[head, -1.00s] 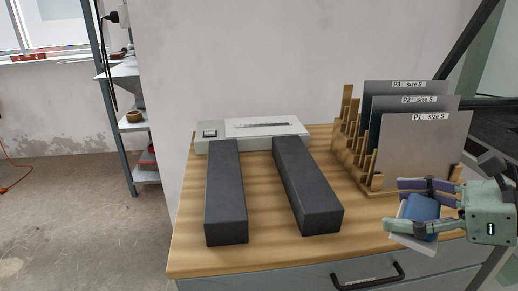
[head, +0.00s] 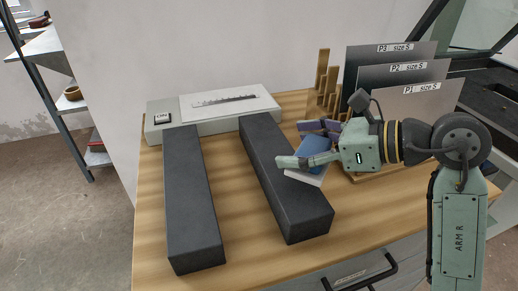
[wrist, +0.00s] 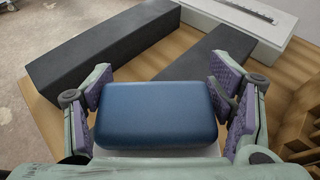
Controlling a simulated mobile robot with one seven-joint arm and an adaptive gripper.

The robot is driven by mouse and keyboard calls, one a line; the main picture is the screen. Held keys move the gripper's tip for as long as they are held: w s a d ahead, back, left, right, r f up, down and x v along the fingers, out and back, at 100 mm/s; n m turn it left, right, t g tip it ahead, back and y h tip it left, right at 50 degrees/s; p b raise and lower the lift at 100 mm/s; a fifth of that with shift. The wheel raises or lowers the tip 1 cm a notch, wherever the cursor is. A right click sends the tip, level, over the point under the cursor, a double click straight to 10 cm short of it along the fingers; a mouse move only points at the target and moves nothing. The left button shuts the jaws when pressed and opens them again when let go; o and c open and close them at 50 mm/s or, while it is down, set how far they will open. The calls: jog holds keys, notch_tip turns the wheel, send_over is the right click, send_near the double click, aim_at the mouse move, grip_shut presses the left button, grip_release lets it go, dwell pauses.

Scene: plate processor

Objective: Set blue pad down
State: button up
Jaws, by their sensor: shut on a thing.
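The blue pad (wrist: 156,114) is a rounded block with a white underside, seen between my fingers in the wrist view. It also shows in the head view (head: 312,151). My gripper (head: 308,145) is shut on the pad and holds it near the right dark block, towards the plate rack. In the wrist view both purple-lined fingers flank the pad. The lower part of the pad is partly hidden by a finger in the head view. I cannot tell the exact gap between the pad and the block.
Two long dark blocks, left (head: 190,200) and right (head: 290,190), lie on the wooden tabletop (head: 150,225). A pale device (head: 215,106) stands behind them. A wooden rack with labelled plates (head: 420,105) stands at the right. Bare wood shows between the blocks.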

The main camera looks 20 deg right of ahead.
jog(key=w+a, duration=0.1)
jog(key=w+a+p, duration=0.1)
jog(key=a, duration=0.1)
jog(key=w+a, duration=0.1)
jog(key=a, duration=0.1)
jog(key=shift+a+f, duration=0.2)
jog(key=f, duration=0.1)
jog(key=f+p, duration=0.1)
jog(key=f, duration=0.1)
jog(key=shift+w+a+f, duration=0.2)
jog(key=shift+a+f, duration=0.1)
jog(key=shift+f, duration=0.05)
jog(key=shift+f, duration=0.1)
jog(key=o, duration=1.6)
jog(key=shift+c, duration=0.2)
jog(key=b+v, duration=0.3)
jog(key=v, duration=0.9)
jog(key=shift+d, duration=0.1)
